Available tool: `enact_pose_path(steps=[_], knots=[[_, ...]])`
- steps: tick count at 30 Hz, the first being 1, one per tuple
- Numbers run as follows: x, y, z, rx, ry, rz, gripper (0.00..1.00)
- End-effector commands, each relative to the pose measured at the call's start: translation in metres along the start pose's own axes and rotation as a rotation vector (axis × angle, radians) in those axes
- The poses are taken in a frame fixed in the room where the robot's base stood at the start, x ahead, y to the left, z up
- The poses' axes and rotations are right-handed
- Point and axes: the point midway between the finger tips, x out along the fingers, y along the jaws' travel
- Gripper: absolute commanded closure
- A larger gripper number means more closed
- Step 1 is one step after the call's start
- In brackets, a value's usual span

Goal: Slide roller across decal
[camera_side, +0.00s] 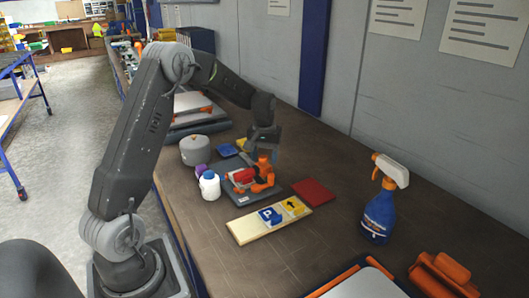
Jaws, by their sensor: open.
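A roller with a red cylinder (243,176) and an orange frame (266,181) lies on a dark grey tray (236,194) in the middle of the bench. My gripper (262,158) points down, open, right over the orange frame. At this size I cannot tell whether its fingers touch the frame. In front of the tray lies a pale board (246,231). It carries a blue decal with a white P (270,216) and, to its right, a yellow decal with a black arrow (293,206).
A white bottle (210,186) stands left of the tray, with a grey round container (194,150) behind it. A red flat piece (313,191) lies right of the board. A blue spray bottle (379,214) stands farther right. Orange-edged items lie at the front right.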

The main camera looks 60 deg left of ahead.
Motion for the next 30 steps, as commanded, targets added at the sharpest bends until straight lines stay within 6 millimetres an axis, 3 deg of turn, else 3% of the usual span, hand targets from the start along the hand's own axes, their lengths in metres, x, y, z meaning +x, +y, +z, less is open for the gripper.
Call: enact_pose_path(steps=[5, 15, 21, 30], knots=[[-0.015, 0.0, -0.001, 0.0, 0.003, 0.0, 0.41], [-0.088, 0.0, 0.0, 0.0, 0.004, 0.001, 0.41], [-0.122, 0.0, 0.0, 0.0, 0.002, 0.001, 0.41], [-0.139, 0.0, 0.0, 0.0, 0.0, 0.0, 0.41]])
